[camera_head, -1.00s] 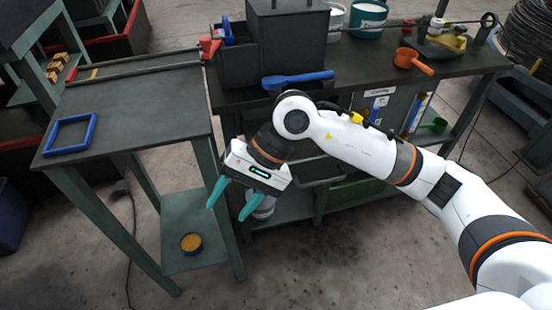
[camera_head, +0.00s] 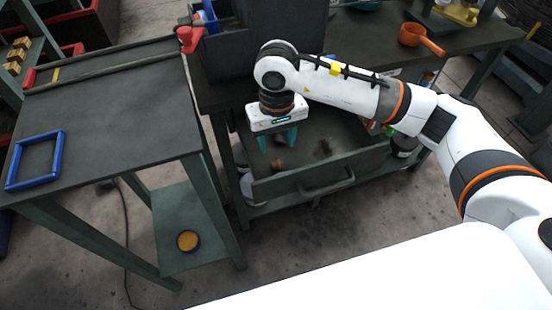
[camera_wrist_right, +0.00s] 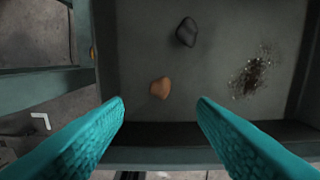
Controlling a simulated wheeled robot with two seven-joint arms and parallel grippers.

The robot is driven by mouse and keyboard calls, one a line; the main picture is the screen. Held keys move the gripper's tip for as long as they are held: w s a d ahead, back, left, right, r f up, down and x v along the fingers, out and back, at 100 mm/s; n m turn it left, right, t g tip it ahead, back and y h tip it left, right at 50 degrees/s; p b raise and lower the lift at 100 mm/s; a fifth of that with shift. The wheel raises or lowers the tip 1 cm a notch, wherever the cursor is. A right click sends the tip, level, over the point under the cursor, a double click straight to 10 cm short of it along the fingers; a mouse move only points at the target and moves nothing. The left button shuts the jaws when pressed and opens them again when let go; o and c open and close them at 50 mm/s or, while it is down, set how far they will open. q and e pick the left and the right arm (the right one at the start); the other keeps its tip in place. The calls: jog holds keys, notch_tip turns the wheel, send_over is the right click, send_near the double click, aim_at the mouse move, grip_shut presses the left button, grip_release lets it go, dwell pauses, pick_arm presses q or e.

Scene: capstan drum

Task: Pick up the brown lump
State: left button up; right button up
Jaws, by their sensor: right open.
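The brown lump (camera_head: 277,163) lies on the floor of an open drawer (camera_head: 350,160) under the dark workbench. It also shows in the right wrist view (camera_wrist_right: 160,87), slightly beyond the line of my fingertips and between them from side to side. My right gripper (camera_head: 277,141) points down above the drawer, its teal fingers open and empty, with the lump below and apart from them. A dark grey lump (camera_wrist_right: 187,32) lies farther into the drawer in the wrist view. My left gripper is not in view.
Dark crumbs (camera_wrist_right: 252,76) lie in the drawer, right of the lumps. The drawer's walls surround the lumps. A side table with a blue frame (camera_head: 35,160) stands at left; an orange ladle (camera_head: 412,35) lies on the bench. A round tin (camera_head: 188,240) sits on the low shelf.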

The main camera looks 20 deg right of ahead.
aim_at(277, 162)
jog(key=shift+s+f, duration=0.1)
jog(key=shift+f, duration=0.8)
notch_tip(277, 162, down, 5)
jog(key=shift+p, duration=0.95)
jog(key=shift+f, duration=0.2)
jog(key=shift+c, duration=0.6)
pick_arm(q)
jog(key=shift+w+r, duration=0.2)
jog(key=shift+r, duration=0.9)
pick_arm(e)
jog(key=c, duration=0.9)
